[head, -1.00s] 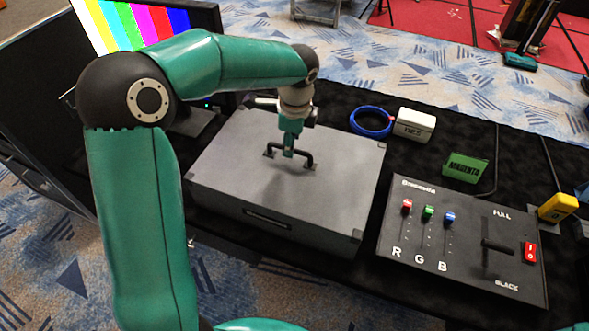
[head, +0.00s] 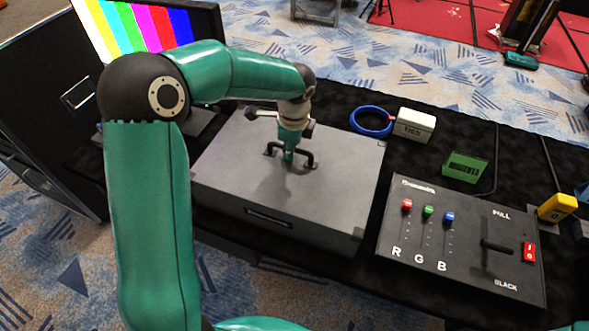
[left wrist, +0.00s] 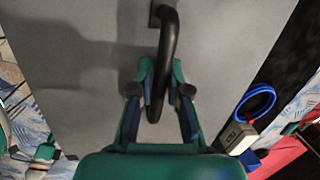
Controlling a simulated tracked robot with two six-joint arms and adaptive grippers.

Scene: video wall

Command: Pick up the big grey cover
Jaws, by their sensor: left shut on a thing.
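The big grey cover (head: 225,190) is a wide box with dark corners and a black handle (head: 309,157) on its top. It stands flat on the black-covered table. My left gripper (head: 289,155) reaches down from above and is shut on the handle. In the left wrist view, the handle (left wrist: 168,45) runs between the two fingers of the left gripper (left wrist: 160,90), with the grey cover top (left wrist: 90,60) behind. What is under the cover is hidden. My right gripper does not show.
Right of the cover are a control panel (head: 470,265) with sliders and a lever, a green MAGENTA block (head: 465,167), a white box (head: 414,125), a blue ring (head: 371,121) and a yellow block (head: 557,207). A colour-bar screen (head: 150,25) stands behind left.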

